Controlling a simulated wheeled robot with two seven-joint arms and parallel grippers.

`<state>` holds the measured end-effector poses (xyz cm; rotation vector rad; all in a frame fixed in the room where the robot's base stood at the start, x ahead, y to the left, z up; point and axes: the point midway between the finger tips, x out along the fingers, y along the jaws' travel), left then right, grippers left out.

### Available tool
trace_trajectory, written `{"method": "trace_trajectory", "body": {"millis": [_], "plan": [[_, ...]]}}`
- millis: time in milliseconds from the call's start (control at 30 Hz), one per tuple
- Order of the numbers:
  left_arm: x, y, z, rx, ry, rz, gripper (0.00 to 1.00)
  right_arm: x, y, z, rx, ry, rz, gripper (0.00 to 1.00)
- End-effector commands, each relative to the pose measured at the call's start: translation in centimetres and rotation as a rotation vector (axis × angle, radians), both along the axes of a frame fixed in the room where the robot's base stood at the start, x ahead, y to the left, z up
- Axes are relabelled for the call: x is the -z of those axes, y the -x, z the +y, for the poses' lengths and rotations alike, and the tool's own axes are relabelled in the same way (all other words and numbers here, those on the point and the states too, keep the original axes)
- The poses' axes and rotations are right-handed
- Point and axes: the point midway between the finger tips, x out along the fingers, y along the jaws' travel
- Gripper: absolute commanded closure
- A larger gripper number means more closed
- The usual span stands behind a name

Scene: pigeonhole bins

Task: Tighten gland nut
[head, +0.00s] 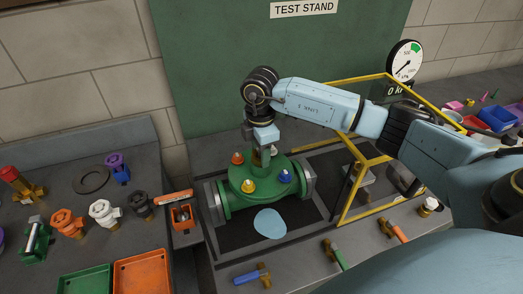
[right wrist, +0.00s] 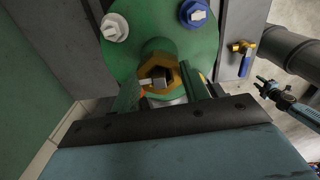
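A green valve body (head: 248,185) with end flanges stands on the dark pad of the test stand. My right gripper (head: 262,148) points down over its middle in the head view. In the right wrist view the brass gland nut (right wrist: 158,72), a hexagon around a grey square stem end, sits on the green neck between the two fingertips of my right gripper (right wrist: 162,88). The fingers are apart, one on each side of the nut; I cannot tell whether they touch it. A small dark-tipped arm end, apparently my left gripper (right wrist: 264,86), shows at the right edge.
Coloured bolt caps (head: 285,177) ring the nut on the flange. A yellow guard frame (head: 346,190) stands close to the right of the valve. A pressure gauge (head: 404,61) is behind it. Small valves (head: 252,275) line the front edge. Trays (head: 142,275) and fittings fill the left bench.

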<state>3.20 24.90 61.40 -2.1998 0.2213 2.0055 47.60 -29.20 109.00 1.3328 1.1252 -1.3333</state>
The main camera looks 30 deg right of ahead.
Motion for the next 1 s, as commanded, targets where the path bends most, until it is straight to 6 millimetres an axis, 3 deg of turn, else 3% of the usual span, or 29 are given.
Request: {"method": "trace_trajectory", "body": {"millis": [33, 133, 467, 1000], "plan": [[0.1, 0.0, 0.0, 0.0, 0.0, 0.0, 0.6, 0.0, 0.0, 0.0, -0.007, 0.0, 0.0, 0.48], [0.2, 0.0, 0.0, 0.0, 0.0, 0.0, 0.6, 0.1, 0.0, 0.0, -0.01, 0.0, 0.0, 0.35], [-0.1, 0.0, 0.0, 0.0, 0.0, 0.0, 0.6, -0.2, 0.0, 0.0, -0.012, 0.0, -0.001, 0.35], [-4.8, 0.0, 0.0, 0.0, 0.0, 0.0, 0.6, -6.1, 0.0, 0.0, -0.012, 0.0, -0.002, 0.35]]}}
